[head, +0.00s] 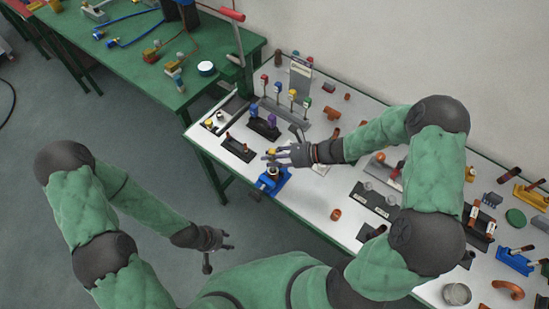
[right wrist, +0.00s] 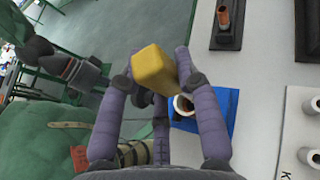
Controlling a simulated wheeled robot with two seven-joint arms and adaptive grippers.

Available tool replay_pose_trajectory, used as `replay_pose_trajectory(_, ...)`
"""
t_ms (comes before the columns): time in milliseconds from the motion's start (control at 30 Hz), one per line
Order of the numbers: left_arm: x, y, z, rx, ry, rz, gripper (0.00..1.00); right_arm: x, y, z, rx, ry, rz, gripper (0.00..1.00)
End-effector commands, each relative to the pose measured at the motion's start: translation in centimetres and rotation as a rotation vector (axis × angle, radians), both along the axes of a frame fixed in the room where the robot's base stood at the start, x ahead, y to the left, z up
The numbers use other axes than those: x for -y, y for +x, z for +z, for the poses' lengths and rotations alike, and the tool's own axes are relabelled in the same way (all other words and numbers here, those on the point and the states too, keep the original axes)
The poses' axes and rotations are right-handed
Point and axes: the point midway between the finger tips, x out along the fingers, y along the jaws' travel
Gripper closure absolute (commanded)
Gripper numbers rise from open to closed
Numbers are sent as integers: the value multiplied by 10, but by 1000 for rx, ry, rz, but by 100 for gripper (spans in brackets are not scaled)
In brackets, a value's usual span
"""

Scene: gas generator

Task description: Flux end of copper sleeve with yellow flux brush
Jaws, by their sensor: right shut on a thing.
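My right gripper (head: 270,156) is shut on the yellow flux brush (right wrist: 153,68), whose blocky yellow handle sits between the purple fingers in the right wrist view. In the head view the blue holder (head: 274,183) is at the table's front edge, under my right gripper. My left gripper (head: 216,241) hangs over the floor, away from the table; its finger state is unclear.
The white table (head: 315,190) carries racks of coloured-handled tools (head: 290,100) behind the holder and black trays with copper parts to the right. A loose copper fitting (head: 336,214) lies near the front edge. A green table (head: 150,70) stands at the back left.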

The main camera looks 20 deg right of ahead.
Motion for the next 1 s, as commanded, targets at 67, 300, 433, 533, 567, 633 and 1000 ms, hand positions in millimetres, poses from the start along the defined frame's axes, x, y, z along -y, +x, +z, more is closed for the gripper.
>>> replay_pose_trajectory(67,0,0,0,0,0,0,60,-2,0,0,0,0,0,90)
replay_pose_trajectory(300,0,0,0,0,0,0,60,-3,0,0,0,0,0,90)
replay_pose_trajectory(433,0,0,0,0,0,0,60,-3,0,0,0,0,0,90)
replay_pose_trajectory(533,0,0,1,0,0,0,60,-3,0,1,0,0,0,90)
replay_pose_trajectory(567,0,0,2,0,0,0,60,-3,0,2,0,0,0,90)
replay_pose_trajectory(633,0,0,5,0,0,0,60,-3,0,5,0,0,-1,90)
replay_pose_trajectory(1000,0,0,26,0,0,0,60,-3,0,31,0,0,-1,90)
